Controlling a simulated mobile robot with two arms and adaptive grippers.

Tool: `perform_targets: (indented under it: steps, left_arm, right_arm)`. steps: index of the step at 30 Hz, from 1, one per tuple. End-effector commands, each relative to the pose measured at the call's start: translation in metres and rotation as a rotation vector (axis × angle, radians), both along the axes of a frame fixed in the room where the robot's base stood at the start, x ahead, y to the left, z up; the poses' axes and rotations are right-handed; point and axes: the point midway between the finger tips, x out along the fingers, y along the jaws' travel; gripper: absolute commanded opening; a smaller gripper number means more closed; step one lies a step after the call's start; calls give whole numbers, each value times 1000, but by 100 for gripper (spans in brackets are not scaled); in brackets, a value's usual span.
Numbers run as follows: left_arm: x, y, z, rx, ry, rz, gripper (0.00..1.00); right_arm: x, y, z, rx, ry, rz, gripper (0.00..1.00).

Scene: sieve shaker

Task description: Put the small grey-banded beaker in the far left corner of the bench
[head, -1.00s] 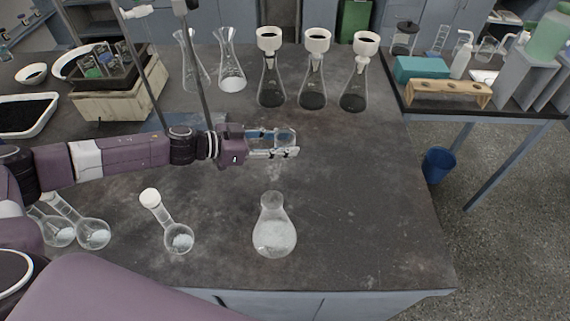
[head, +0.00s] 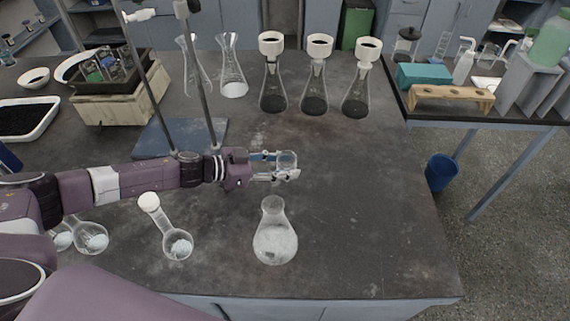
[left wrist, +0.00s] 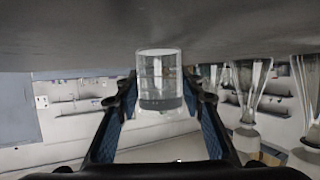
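The small grey-banded beaker (left wrist: 160,68) is clear glass, with a dark grey band near the end away from the bench in the inverted left wrist view. My left gripper (left wrist: 160,98) has a finger against each side of it. In the head view my left gripper (head: 287,166) holds the beaker (head: 286,160) over the middle of the bench, behind the round-bottomed flask with white powder (head: 275,243). Whether the beaker's base touches the bench cannot be told. The bench (head: 350,220) is dark and scuffed. My right gripper is not in view.
Three flasks with white funnels (head: 318,90) and two clear flasks (head: 232,78) stand at the back. The right middle is clear.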

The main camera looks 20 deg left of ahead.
Motion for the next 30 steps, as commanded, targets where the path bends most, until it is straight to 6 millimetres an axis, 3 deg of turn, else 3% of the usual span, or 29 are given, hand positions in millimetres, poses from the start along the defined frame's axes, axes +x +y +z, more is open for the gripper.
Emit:
perform_targets:
  steps: [4, 14, 30]
  left_arm:
    - [0, 0, 0, 0, 0, 0, 52]
    - [0, 0, 6, 1, -1, -1, 52]
    - [-60, 75, 39, 3, 3, 1, 52]
  right_arm:
    - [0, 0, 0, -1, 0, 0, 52]
    - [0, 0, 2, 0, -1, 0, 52]
    - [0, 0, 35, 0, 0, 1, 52]
